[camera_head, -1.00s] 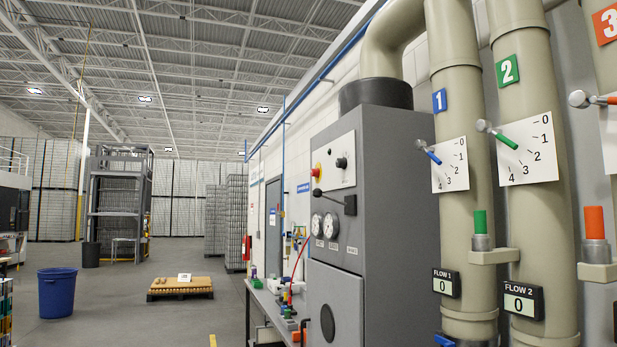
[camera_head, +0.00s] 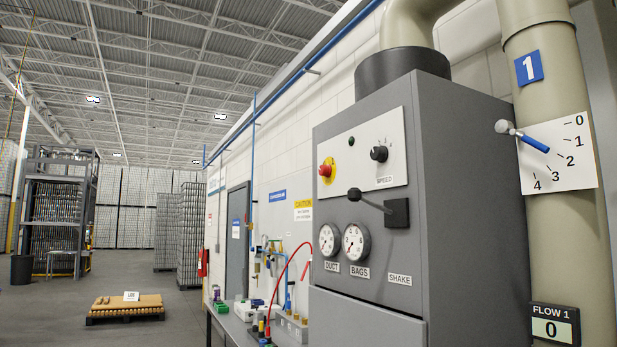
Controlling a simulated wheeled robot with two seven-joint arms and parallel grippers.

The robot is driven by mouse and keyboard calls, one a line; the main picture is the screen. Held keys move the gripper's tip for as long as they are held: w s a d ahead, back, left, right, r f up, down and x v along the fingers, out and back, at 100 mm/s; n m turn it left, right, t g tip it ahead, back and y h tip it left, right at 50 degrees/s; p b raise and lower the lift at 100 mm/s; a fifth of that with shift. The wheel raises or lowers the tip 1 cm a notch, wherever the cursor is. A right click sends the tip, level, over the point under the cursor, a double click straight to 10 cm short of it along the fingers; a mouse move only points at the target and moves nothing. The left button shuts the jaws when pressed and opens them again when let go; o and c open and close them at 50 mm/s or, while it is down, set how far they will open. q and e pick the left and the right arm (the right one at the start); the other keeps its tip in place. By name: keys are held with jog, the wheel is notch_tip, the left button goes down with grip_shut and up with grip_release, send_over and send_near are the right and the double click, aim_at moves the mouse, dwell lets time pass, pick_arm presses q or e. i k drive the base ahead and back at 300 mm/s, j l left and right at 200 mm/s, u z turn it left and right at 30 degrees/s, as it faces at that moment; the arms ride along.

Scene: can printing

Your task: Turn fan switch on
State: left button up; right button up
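A tall grey cabinet (camera_head: 450,200) stands at the right of the head view. Its white control panel (camera_head: 395,178) carries a red knob on a yellow ring (camera_head: 326,168), a small dark green indicator (camera_head: 351,141) and a black dial labelled SPEED (camera_head: 379,154). Below it a lever with a black ball end (camera_head: 354,194) sits on a black plate. No control is labelled as a fan switch that I can read. Neither of my grippers is in view.
A cluttered bench (camera_head: 228,325) runs along the wall. A pallet (camera_head: 125,308) lies on the open floor at left.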

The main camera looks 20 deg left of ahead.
aim_at(325, 171)
jog(key=i+j, duration=0.15)
jog(key=j, duration=0.2)
jog(key=i+j+z, duration=0.1)
jog(key=j, duration=0.25)
jog(key=i+j, duration=0.25)
jog(key=j, duration=0.15)
jog(key=i+j, duration=0.15)
jog(key=j, duration=0.2)
jog(key=z, duration=0.05)
